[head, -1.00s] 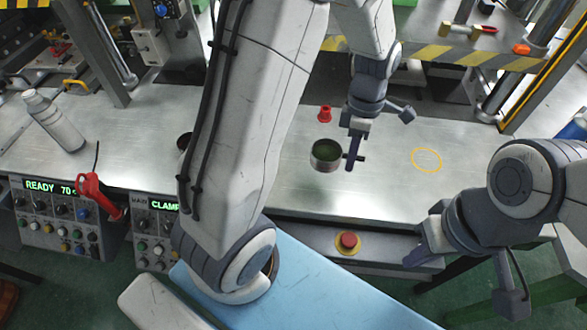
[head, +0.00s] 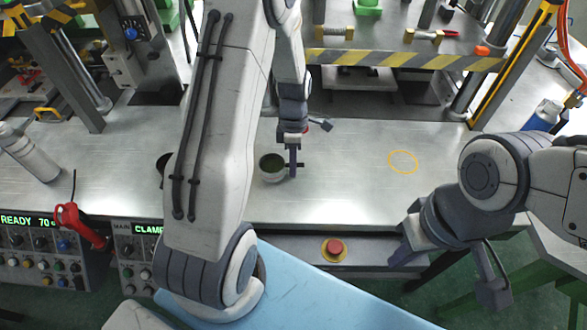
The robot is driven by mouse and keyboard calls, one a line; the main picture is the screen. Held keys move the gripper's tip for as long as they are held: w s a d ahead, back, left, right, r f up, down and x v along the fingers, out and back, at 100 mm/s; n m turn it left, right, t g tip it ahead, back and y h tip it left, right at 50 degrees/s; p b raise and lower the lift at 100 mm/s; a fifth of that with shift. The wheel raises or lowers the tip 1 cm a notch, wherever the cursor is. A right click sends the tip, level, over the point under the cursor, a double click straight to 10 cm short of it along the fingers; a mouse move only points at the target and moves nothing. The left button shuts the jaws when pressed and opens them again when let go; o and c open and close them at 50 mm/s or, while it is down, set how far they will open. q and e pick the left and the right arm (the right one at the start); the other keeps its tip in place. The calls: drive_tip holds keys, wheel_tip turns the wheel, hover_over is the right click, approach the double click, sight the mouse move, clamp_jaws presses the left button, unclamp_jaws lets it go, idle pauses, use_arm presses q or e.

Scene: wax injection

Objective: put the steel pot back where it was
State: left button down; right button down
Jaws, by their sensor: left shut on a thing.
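The small steel pot (head: 271,170), with dark green contents, is upright over the middle of the steel bench. My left gripper (head: 293,167) is shut on its handle, at the pot's right side. I cannot tell whether the pot's base touches the bench or is slightly above it. A yellow ring (head: 403,161) is marked on the bench to the right, empty. My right gripper (head: 402,252) hangs near the bench's front edge at the right, away from the pot; its fingers are too unclear to tell open from shut.
A dark round vessel (head: 161,166) is mostly hidden behind my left arm. A red button (head: 334,250) is on the bench front. A red-handled tool (head: 78,225) hangs by the control boxes. Bench around the ring is clear.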

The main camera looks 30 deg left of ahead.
use_arm(q)
drive_tip(key=shift+f, duration=1.15)
drive_tip(key=shift+f, duration=0.1)
drive_tip(key=c, duration=0.9)
unclamp_jaws()
